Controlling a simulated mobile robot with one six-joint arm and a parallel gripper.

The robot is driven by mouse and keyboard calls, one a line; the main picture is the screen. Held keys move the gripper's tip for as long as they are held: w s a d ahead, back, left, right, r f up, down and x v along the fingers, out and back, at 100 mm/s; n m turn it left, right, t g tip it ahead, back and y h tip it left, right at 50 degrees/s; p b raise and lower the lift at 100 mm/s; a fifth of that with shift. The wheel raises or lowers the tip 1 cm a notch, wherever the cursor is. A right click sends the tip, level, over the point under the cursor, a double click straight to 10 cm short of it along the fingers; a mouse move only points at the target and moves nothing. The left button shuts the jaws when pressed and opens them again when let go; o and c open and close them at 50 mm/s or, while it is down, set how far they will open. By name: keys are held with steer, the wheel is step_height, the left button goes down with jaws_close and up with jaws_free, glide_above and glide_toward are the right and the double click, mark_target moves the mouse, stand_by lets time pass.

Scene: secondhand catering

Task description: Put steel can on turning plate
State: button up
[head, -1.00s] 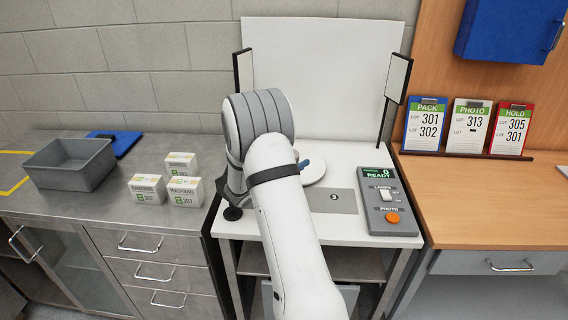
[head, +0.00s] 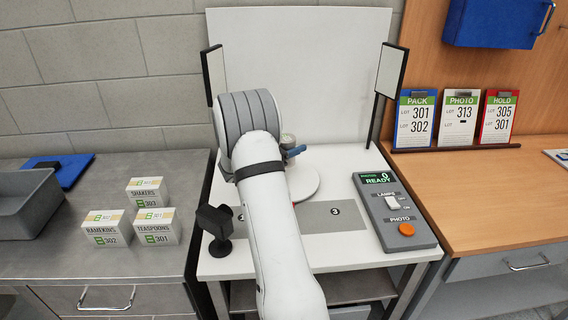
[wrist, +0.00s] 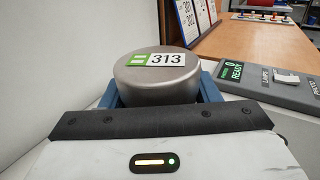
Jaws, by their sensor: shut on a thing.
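The steel can (wrist: 160,85) is a short grey cylinder with a green and white label reading 313 on its lid. In the wrist view it sits between the blue fingers of my gripper (wrist: 162,88), which is shut on it. In the head view a little of the can (head: 288,139) and one blue finger show past my arm. The turning plate (head: 306,184) is a white round disc on the white table, partly hidden behind my arm. The can appears over the back of the plate; I cannot tell whether it touches.
A control box (head: 395,211) reading READY stands right of the plate. A white back panel (head: 300,70) and two side lamps (head: 391,70) surround the table. A black stand (head: 215,228) is at front left. Several lot cards and boxes lie farther out.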

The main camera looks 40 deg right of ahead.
mark_target(290, 160)
step_height(290, 160, down, 5)
steer(key=shift+w+a+f+p, duration=0.1)
steer(key=shift+f+p, duration=0.1)
steer(key=shift+p, duration=0.15)
steer(key=shift+f+b, duration=0.2)
steer(key=shift+b, duration=0.1)
steer(key=o, duration=1.1)
steer(key=shift+r, duration=0.1)
